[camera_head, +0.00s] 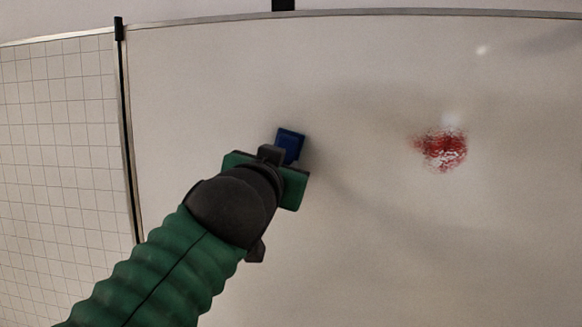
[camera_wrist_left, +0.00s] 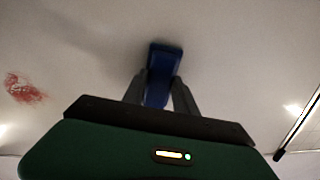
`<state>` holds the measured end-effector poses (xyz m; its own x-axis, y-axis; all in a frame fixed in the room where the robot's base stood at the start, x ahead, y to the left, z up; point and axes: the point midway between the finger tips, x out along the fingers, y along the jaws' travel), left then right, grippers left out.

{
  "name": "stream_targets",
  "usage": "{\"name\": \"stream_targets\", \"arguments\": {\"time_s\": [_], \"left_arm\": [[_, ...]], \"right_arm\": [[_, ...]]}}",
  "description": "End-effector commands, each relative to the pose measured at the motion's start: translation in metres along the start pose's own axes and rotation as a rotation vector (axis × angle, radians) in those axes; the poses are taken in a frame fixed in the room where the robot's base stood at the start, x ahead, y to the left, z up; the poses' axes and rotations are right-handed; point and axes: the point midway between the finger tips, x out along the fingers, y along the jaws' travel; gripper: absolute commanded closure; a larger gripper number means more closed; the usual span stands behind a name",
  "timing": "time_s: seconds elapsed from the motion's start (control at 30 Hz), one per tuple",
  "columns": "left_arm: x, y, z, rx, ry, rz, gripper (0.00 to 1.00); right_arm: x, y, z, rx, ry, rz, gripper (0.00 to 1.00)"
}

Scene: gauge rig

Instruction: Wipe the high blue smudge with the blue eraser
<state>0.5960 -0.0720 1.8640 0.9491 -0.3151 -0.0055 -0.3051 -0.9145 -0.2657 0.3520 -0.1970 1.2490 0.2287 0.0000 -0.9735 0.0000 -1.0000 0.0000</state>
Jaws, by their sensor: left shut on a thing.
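My left gripper (camera_head: 283,152) reaches up from the lower left in the head view, in front of the whiteboard (camera_head: 360,260). It is shut on the blue eraser (camera_head: 291,143), which sticks out past its fingers. In the left wrist view the gripper's two fingers (camera_wrist_left: 160,92) clasp the eraser (camera_wrist_left: 164,60) on both sides. The eraser is at or close to the board; I cannot tell if it touches. No blue smudge shows in either view; the area behind the gripper and eraser is hidden. My right gripper is not in view.
A red smudge (camera_head: 441,150) is on the board to the right of the eraser; it also shows in the left wrist view (camera_wrist_left: 24,89). A dark vertical strip (camera_head: 127,130) divides the whiteboard from a gridded panel (camera_head: 55,130) on the left. The board right of the arm is clear of obstacles.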

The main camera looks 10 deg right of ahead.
Motion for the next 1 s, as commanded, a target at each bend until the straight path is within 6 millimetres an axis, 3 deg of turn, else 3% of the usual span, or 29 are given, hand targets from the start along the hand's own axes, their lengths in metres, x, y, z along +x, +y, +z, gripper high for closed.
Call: {"name": "stream_targets", "arguments": {"time_s": [0.77,1.0], "left_arm": [[0.002,-0.062,0.017,-0.001,-0.004,-0.003,1.00],[0.001,-0.067,0.019,0.000,0.000,-0.001,1.00]], "right_arm": [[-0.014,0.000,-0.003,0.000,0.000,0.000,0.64],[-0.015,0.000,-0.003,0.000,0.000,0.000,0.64]]}}
